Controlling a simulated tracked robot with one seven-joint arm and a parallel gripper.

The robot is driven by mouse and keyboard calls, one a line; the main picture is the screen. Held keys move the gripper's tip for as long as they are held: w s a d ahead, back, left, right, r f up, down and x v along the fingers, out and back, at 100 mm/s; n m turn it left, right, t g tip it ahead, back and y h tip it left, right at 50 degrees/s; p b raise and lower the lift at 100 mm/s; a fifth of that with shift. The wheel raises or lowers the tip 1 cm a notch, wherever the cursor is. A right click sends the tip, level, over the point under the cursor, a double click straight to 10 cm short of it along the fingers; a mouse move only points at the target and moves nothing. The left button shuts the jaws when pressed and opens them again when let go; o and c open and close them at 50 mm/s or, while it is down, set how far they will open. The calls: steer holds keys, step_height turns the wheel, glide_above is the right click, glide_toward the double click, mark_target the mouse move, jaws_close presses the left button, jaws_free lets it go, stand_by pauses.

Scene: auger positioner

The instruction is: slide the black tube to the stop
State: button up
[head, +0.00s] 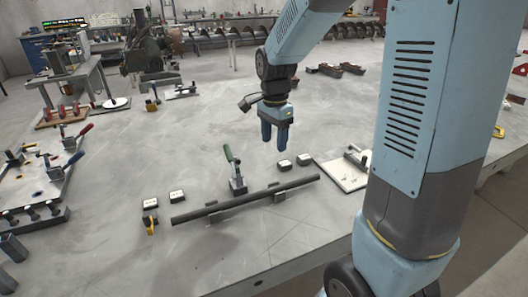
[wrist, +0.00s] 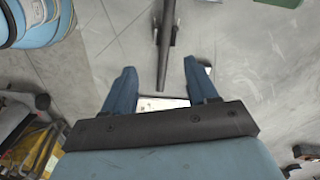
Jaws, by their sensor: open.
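The black tube (head: 220,206) lies across low grey supports near the front of the table in the head view, its right end a little farther back than its left. A green-handled toggle clamp (head: 237,183) stands close behind the middle of the tube. A small yellow and black piece (head: 150,223) is near the tube's left end; I cannot tell whether it is the stop. My gripper (head: 274,143) hangs fingers down, open and empty, above and behind the tube. In the wrist view the tube (wrist: 164,45) runs lengthwise beyond and between the spread fingertips.
Small white-topped blocks (head: 176,196) stand behind both ends of the tube. A white plate with a clamp (head: 345,172) is to the right, near my arm. A fixture plate with clamps (head: 45,180) is at left.

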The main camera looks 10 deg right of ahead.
mark_target(256, 193)
steer(key=f+m, duration=0.1)
steer(key=f, duration=0.5)
steer(key=w+a+f+m+g, duration=0.1)
steer(key=f, duration=0.6)
steer(key=f+m, duration=0.1)
steer(key=f, duration=0.6)
steer(key=shift+w+a+f, duration=0.15)
steer(key=shift+a+f, duration=0.05)
steer(key=shift+a, duration=0.2)
steer(key=shift+c, duration=0.3)
jaws_close()
steer(key=shift+s+a, duration=0.2)
steer(key=shift+a, duration=0.8)
steer(key=shift+s+a, duration=0.2)
steer(key=shift+a, duration=0.75)
stand_by(0.5)
steer(key=shift+o, duration=0.3)
jaws_free()
